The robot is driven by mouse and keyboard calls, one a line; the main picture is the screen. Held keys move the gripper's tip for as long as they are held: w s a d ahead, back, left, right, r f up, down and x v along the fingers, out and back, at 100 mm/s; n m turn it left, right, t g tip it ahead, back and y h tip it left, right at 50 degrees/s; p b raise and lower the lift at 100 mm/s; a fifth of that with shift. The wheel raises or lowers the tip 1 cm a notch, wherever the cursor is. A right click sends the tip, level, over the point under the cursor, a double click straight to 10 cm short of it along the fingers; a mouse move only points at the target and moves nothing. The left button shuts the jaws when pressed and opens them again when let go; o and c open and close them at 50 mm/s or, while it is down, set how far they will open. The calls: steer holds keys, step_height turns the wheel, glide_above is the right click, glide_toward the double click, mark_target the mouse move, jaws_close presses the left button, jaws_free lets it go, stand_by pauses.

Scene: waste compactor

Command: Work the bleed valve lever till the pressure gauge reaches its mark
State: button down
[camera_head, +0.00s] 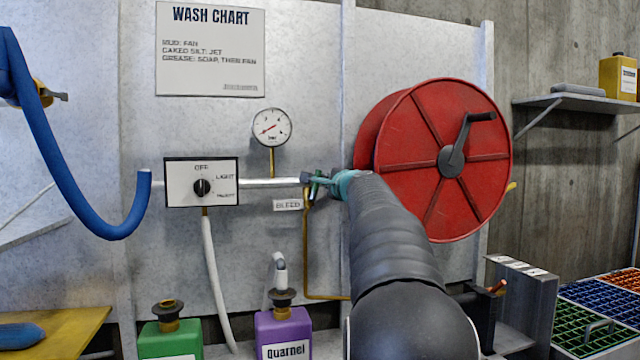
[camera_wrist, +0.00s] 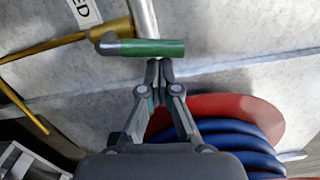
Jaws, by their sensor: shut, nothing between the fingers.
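The bleed valve lever has a green grip (camera_wrist: 150,48), lying level across the top of the wrist view on a grey crank. In the head view the lever (camera_head: 315,187) is small and partly hidden by my gripper (camera_head: 322,181), at the right end of the white pipe. My gripper (camera_wrist: 160,68) is shut and empty, its fingertips right at the lower edge of the green grip; I cannot tell whether they touch it. The pressure gauge (camera_head: 271,127) is a round white dial above the pipe, with a slanted red needle; its mark is too small to read.
A BLEED label (camera_head: 287,205) is beside the valve. A red hose reel (camera_head: 437,160) stands close right of my gripper; its blue hose (camera_wrist: 235,145) lies below it in the wrist view. A switch box (camera_head: 201,182) is left; purple (camera_head: 284,330) and green (camera_head: 170,338) jugs stand below.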

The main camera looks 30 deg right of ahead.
stand_by(0.3)
steer(key=s+f+b, duration=0.1)
steer(key=s+b, duration=0.2)
steer(key=s, duration=0.8)
steer(key=shift+s+d, duration=0.3)
